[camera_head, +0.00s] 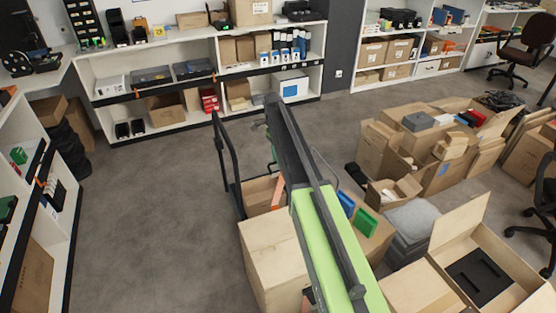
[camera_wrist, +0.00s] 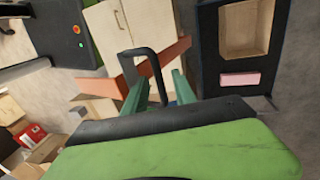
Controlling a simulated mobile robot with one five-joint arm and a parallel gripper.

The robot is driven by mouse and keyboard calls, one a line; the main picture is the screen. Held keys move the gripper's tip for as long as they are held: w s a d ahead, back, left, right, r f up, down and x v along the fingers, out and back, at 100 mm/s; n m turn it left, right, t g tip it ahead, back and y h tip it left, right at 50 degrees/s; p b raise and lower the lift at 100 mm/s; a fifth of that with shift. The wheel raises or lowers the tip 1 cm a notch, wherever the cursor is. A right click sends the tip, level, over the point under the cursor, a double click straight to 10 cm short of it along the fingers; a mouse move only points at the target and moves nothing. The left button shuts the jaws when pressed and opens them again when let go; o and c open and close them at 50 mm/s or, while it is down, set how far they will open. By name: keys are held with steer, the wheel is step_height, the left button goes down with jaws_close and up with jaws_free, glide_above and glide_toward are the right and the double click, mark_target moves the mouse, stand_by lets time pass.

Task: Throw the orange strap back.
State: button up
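The orange strap (camera_wrist: 103,87) runs diagonally across the wrist view, rising to the right in front of a pale cabinet-like box. A black bent bar crosses in front of it. My gripper (camera_wrist: 160,88) has two green fingers standing apart, their tips close to the strap's middle. I cannot tell whether they touch it, and nothing is clearly clamped between them. In the head view, an orange piece (camera_head: 278,193) shows beside my green arm, above a carton. My arm hides most of the area around it, and my gripper is not clear there.
A black-framed cart (camera_head: 224,160) stands left of my arm. Large cartons (camera_head: 270,255) stand close below, and open cartons (camera_head: 480,275) lie at the lower right. A pile of cartons (camera_head: 375,150) fills the right. The grey floor at left is free.

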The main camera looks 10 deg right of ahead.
steer(key=w+r+p, duration=0.3)
steer(key=r+p, duration=1.4)
steer(key=shift+w+a, duration=0.15)
steer(key=shift+a, duration=0.25)
